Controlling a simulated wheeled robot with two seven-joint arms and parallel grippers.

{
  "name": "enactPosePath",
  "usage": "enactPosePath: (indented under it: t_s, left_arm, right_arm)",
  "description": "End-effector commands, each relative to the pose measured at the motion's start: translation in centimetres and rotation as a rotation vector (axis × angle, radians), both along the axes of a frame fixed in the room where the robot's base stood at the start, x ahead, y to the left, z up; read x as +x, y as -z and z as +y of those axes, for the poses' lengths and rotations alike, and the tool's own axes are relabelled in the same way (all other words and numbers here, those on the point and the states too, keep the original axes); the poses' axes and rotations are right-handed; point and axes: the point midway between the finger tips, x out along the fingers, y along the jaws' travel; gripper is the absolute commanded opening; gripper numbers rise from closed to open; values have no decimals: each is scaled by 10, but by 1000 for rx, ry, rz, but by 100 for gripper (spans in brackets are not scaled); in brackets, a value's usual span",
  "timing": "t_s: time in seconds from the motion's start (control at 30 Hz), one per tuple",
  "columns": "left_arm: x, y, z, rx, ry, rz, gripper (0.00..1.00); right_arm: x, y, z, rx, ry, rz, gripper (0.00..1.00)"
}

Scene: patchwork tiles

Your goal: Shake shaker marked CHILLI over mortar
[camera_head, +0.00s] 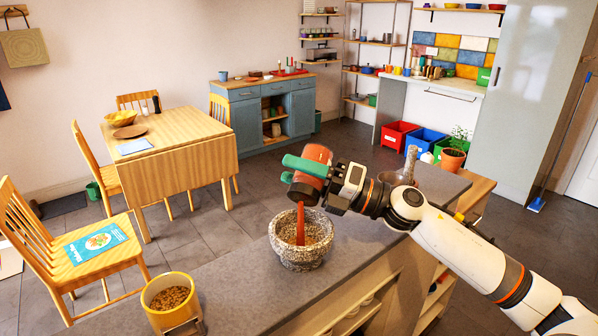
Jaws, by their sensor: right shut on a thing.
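My right gripper (334,189) is shut on the shaker, reaching in from the right. The grey stone mortar (291,262) stands upright on the counter, directly below the shaker, with grainy brown contents. A straight red-brown column (300,224) runs from under the shaker down into the mortar; it looks like falling powder. The shaker is apart from the mortar rim. My left gripper is not in view.
A yellow pot (159,318) of brown grains stands on the grey counter (232,284) at the front left. The counter between pot and mortar is clear. A wooden table (181,143) stands beyond.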

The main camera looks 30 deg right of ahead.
Motion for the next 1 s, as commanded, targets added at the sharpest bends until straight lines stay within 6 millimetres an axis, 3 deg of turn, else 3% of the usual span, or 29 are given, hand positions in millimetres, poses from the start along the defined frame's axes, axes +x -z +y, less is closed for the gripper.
enactPosePath:
  t_s: [1.0]
  left_arm:
    - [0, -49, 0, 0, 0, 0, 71]
  right_arm:
    - [0, -12, 0, 276, -1, 190, 22]
